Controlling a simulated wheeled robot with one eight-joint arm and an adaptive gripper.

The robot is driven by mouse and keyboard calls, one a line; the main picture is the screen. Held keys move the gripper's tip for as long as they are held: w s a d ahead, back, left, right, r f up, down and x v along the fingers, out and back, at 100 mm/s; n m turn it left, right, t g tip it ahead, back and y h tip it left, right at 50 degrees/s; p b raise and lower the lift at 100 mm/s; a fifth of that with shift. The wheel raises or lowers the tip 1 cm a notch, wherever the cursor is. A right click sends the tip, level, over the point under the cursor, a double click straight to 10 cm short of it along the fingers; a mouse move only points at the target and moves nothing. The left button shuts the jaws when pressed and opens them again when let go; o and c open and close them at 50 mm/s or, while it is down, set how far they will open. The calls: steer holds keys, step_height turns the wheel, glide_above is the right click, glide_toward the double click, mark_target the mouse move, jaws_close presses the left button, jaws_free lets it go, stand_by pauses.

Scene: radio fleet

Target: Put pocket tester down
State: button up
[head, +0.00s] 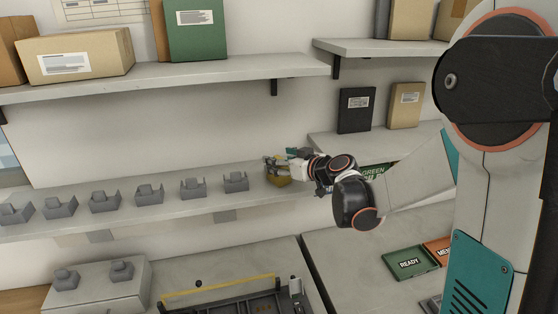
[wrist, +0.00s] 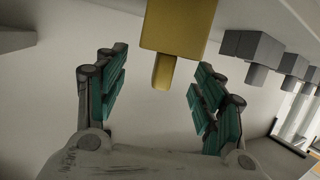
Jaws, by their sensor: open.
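A yellow block with a narrow rounded tab, which looks to be the pocket tester (wrist: 178,25), shows at the top middle of the wrist view. In the head view the yellow tester (head: 279,181) rests on the middle shelf at the right end of a row of grey holders, partly hidden by my gripper (head: 277,164). In the wrist view my gripper (wrist: 160,78) is open, with teal-padded fingers apart. The tab lies between the fingers with a gap on both sides, and neither finger touches it.
Several grey holders (head: 193,187) stand along the shelf (head: 75,226) left of my gripper; some show in the wrist view (wrist: 252,47). An upper shelf (head: 190,75) with boxes hangs above. A bench (head: 360,250) with a green READY tray (head: 411,262) lies below.

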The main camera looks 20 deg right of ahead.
steer(key=v, duration=1.1)
steer(key=shift+p, duration=0.3)
